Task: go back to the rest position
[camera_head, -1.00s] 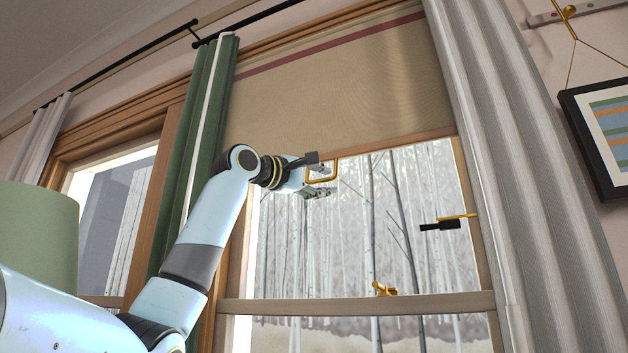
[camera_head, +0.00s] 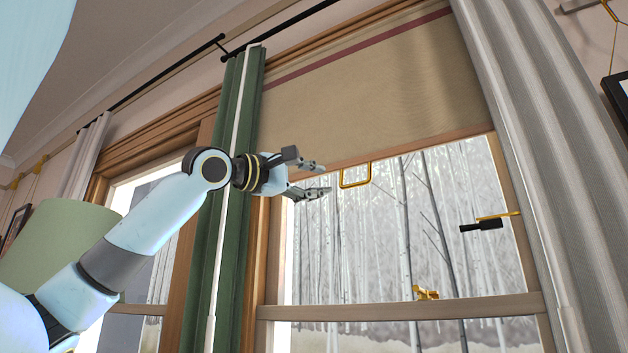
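My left gripper (camera_head: 318,179) is in front of the window, with its fingers spread apart and nothing between them. It stands to the left of the brass pull (camera_head: 355,177) and is apart from it. The pull hangs from the bottom bar of the beige roller blind (camera_head: 365,90), which covers the upper part of the window. My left arm reaches up from the lower left. My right gripper is not in view; a pale blue shape at the top left is too close to tell.
A green curtain (camera_head: 234,200) hangs just behind my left wrist. A grey curtain (camera_head: 545,150) hangs at the right. A black-handled window latch (camera_head: 482,226) and a brass catch (camera_head: 425,293) are on the window. A green lampshade (camera_head: 62,245) stands behind my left arm.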

